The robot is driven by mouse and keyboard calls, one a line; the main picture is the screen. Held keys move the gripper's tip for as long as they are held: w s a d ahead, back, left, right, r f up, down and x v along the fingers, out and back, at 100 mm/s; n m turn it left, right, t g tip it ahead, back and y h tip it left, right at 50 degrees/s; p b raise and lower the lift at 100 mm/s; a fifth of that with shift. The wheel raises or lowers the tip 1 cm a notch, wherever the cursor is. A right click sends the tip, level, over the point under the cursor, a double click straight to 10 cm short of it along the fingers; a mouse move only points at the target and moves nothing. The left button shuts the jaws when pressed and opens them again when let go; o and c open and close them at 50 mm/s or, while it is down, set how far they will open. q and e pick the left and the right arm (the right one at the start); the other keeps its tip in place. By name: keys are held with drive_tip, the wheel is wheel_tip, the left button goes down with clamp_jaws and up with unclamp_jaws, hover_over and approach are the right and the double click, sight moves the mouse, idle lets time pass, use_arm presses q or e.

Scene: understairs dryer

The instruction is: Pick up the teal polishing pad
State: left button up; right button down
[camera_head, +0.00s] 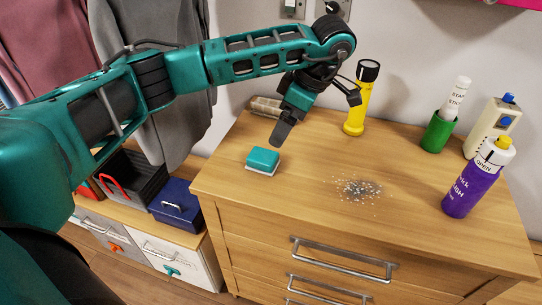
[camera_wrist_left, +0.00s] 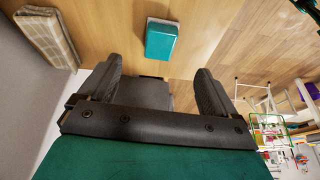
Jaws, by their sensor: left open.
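The teal polishing pad (camera_head: 264,159), a small block with a teal top and a pale base, lies on the wooden dresser top near its front left edge. In the left wrist view the pad (camera_wrist_left: 161,40) shows beyond the fingertips, roughly between them and apart from both. My left gripper (camera_head: 318,117) is open and empty, above the dresser, to the right of and above the pad in the head view. Its two dark fingers (camera_wrist_left: 158,72) are spread in the wrist view. My right gripper is not in view.
A yellow flashlight (camera_head: 357,103) stands behind the gripper. A rolled cloth (camera_head: 266,106) lies at the back left. A green cup (camera_head: 438,132) and a purple bottle (camera_head: 475,181) stand at the right. Grey crumbs (camera_head: 359,189) lie mid-top. A blue box (camera_head: 176,208) sits lower left.

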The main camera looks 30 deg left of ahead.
use_arm(q)
drive_tip(key=b, duration=0.2)
hover_over(263, 155)
drive_tip(key=w+d, duration=0.1)
drive_tip(key=d, duration=0.1)
wheel_tip(263, 155, down, 6)
drive_tip(key=shift+d+r, duration=0.1)
drive_tip(key=shift+r, duration=0.1)
drive_tip(key=shift+s+p+x, duration=0.15)
drive_tip(key=shift+p+x, duration=0.1)
drive_tip(key=shift+x, duration=1.3)
drive_tip(key=shift+s+p+x, duration=0.15)
drive_tip(key=shift+p+x, duration=0.05)
drive_tip(key=shift+x, duration=1.3)
drive_tip(key=c, duration=1.1)
drive_tip(key=shift+c, duration=0.2)
drive_tip(key=shift+r, duration=0.15)
